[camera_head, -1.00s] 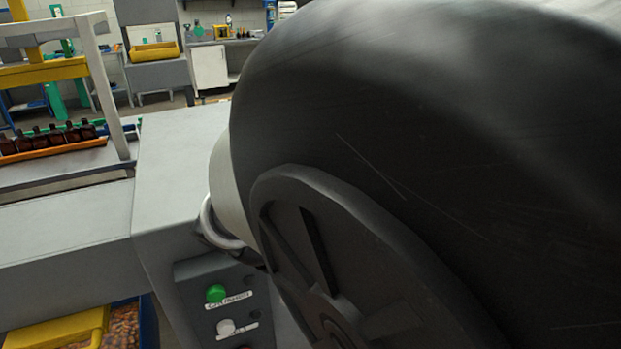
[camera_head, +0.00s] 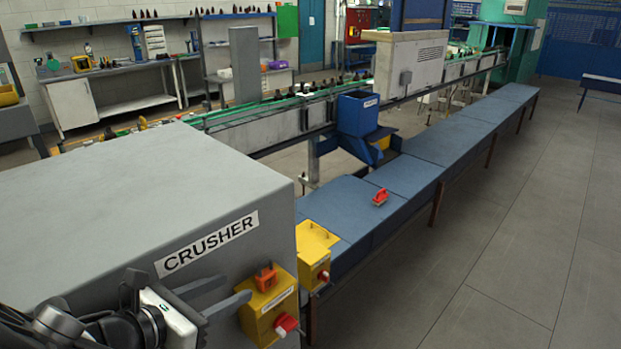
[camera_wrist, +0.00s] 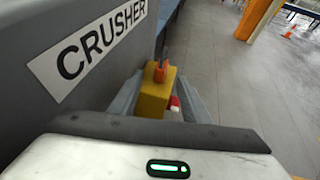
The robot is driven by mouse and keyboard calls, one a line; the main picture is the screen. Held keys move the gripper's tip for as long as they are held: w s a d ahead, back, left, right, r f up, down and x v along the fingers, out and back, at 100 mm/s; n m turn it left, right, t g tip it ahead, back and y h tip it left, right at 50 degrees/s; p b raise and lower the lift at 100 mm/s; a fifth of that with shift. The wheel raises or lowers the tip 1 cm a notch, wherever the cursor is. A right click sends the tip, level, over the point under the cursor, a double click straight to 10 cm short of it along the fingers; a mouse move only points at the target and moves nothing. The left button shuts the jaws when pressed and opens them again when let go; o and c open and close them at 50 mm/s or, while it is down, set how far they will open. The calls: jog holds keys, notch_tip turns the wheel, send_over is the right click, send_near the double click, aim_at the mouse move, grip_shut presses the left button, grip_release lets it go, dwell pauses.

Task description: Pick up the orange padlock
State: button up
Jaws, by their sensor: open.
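The orange padlock (camera_head: 265,279) sits at the top of a yellow switch box (camera_head: 262,309) on the side of the grey crusher. It also shows in the wrist view (camera_wrist: 160,71), near the middle, between the finger ends. My gripper (camera_head: 236,289) is open and empty, its two grey fingers pointing at the yellow box from the left. In the wrist view the fingers (camera_wrist: 157,84) spread on either side of the box and padlock. I cannot tell the exact gap to the padlock. Part of the box is hidden behind a finger.
The crusher (camera_head: 150,195) stands close beside my arm. The box has a red knob (camera_head: 286,324). A second yellow box (camera_head: 315,250) is just beyond. A red padlock-like item (camera_head: 380,197) lies on the blue benches (camera_head: 345,207).

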aim_at(259, 276)
jog(key=b+x, duration=0.5)
jog(key=x, duration=0.2)
jog(key=shift+s+f+b, duration=0.1)
jog(key=shift+f+b, duration=0.15)
jog(key=shift+b, duration=0.15)
jog(key=shift+w+d, duration=0.25)
jog(key=shift+w, duration=0.2)
jog(key=shift+r, duration=0.1)
grip_shut()
